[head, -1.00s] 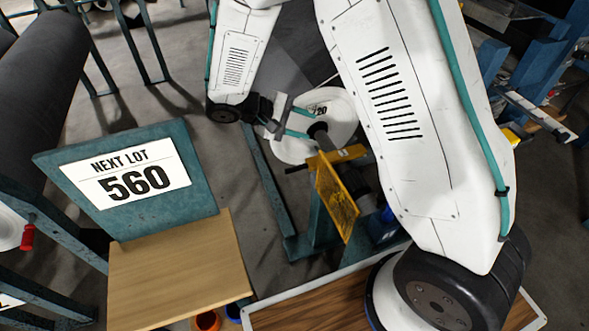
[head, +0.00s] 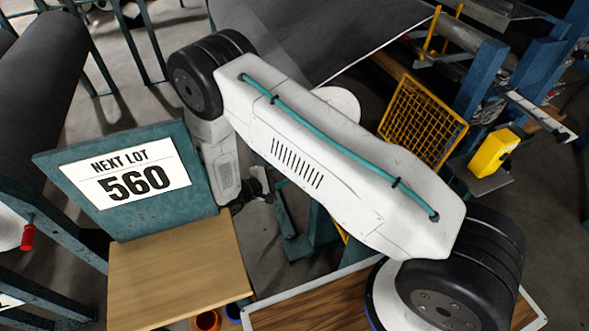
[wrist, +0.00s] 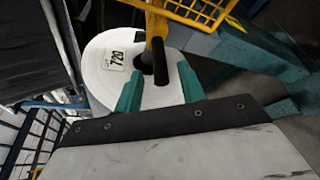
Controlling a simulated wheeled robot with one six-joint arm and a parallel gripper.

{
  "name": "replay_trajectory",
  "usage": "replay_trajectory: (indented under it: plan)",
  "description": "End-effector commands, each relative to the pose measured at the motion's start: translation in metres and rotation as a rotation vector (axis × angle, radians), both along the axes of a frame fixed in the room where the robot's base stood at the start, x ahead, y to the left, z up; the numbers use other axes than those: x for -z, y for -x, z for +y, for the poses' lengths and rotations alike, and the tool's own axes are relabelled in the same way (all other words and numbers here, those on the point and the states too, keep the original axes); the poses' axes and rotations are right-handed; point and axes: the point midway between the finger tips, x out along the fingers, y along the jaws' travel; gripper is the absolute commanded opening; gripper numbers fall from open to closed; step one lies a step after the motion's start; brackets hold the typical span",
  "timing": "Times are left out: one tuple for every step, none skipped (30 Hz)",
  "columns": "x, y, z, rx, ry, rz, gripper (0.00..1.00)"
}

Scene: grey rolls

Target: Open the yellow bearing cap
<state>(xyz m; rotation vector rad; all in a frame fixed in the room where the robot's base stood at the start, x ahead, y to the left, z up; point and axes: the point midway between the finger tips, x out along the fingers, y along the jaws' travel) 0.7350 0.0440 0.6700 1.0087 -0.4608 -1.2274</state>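The yellow bearing cap (wrist: 156,28) shows at the top middle of the wrist view, in front of a white roll (wrist: 105,75) with a printed label. In the head view my arm hides the cap, and my gripper (head: 258,185) shows only partly, left of the arm.
A yellow mesh guard (head: 422,122) and a yellow box (head: 493,152) are at the right. Dark grey sheet (head: 335,35) spans the back.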

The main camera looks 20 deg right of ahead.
Motion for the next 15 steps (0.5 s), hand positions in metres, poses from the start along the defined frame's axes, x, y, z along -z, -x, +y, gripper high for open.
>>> replay_trajectory:
  plan:
    - [0.002,-0.003,-0.010,0.004,0.000,0.001,0.40]
    - [0.003,-0.004,-0.014,0.004,0.000,0.001,0.40]
    - [0.004,-0.006,-0.020,0.004,0.000,0.001,0.40]
    - [0.005,-0.008,-0.025,0.004,0.000,0.001,0.40]
    - [0.006,-0.009,-0.029,0.004,0.000,0.001,0.40]
    - [0.007,-0.011,-0.033,0.004,0.000,0.001,0.40]
    - [0.008,-0.012,-0.036,0.004,0.000,0.001,0.40]
    - [0.009,-0.013,-0.039,0.003,0.001,0.000,0.40]
    - [0.009,-0.014,-0.042,0.002,0.000,0.000,0.40]
    - [0.010,-0.014,-0.044,0.002,0.000,0.000,0.40]
    - [0.010,-0.015,-0.045,0.002,0.000,0.000,0.40]
    - [0.010,-0.015,-0.046,0.002,0.000,0.000,0.40]
    - [0.011,-0.016,-0.047,0.001,0.000,0.000,0.40]
    - [0.011,-0.016,-0.047,0.001,0.000,0.000,0.40]
    - [0.011,-0.016,-0.047,0.001,0.000,0.000,0.40]
